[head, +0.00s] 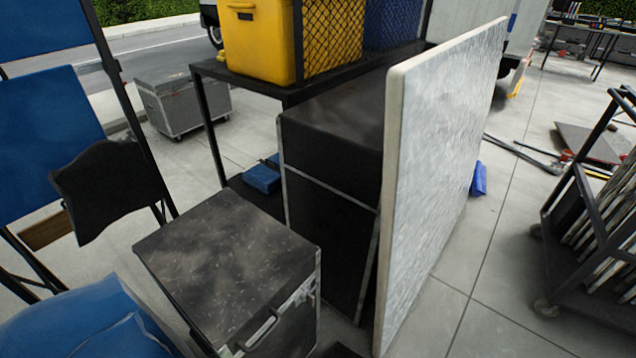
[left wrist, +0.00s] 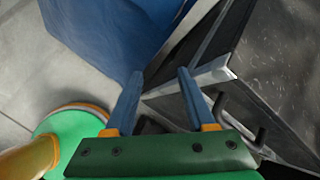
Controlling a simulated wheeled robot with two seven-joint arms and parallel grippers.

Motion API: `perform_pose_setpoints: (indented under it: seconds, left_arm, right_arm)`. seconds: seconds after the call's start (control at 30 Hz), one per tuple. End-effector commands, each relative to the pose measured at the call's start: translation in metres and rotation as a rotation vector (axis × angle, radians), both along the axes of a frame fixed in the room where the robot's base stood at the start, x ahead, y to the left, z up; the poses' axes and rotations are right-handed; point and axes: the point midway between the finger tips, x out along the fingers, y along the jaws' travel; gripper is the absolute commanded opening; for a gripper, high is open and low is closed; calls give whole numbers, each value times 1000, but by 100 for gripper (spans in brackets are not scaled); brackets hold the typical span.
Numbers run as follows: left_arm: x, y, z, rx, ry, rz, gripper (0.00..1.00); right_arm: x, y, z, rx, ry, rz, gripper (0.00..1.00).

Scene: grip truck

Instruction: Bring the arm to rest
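My left gripper (left wrist: 160,75) shows in the left wrist view, its two blue fingers apart. No held thing shows between the fingers. Beyond the fingertips are a blue covering (left wrist: 105,35) and the metal-edged corner of a black case (left wrist: 275,60) with a handle; I cannot tell how far off they are. Neither of my grippers shows in the head view, and my right gripper is in neither view.
In the head view, a black case (head: 226,255) stands front centre, with a blue bundle (head: 85,325) to its left. A large pale board (head: 440,170) stands upright beside a taller black case (head: 325,215).

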Motion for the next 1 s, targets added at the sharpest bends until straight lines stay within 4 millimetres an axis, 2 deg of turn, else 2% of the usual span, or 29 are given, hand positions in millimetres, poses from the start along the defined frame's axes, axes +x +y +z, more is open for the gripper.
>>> perform_pose_setpoints:
  seconds: [0.1, 0.27, 0.5, 0.7, 1.0]
  left_arm:
    - [-17, -8, -3, -215, -58, 209, 55]
    - [-32, -18, 4, -480, -152, 499, 55]
    - [-40, -25, 36, -802, -303, 880, 55]
    - [-40, -26, 68, -1000, -405, 1100, 55]
    - [-36, -29, -7, -962, -357, 1107, 55]
  right_arm:
    - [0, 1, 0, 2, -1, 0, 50]
    - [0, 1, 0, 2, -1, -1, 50]
    - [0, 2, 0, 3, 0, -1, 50]
    - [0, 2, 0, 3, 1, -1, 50]
    - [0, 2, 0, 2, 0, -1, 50]
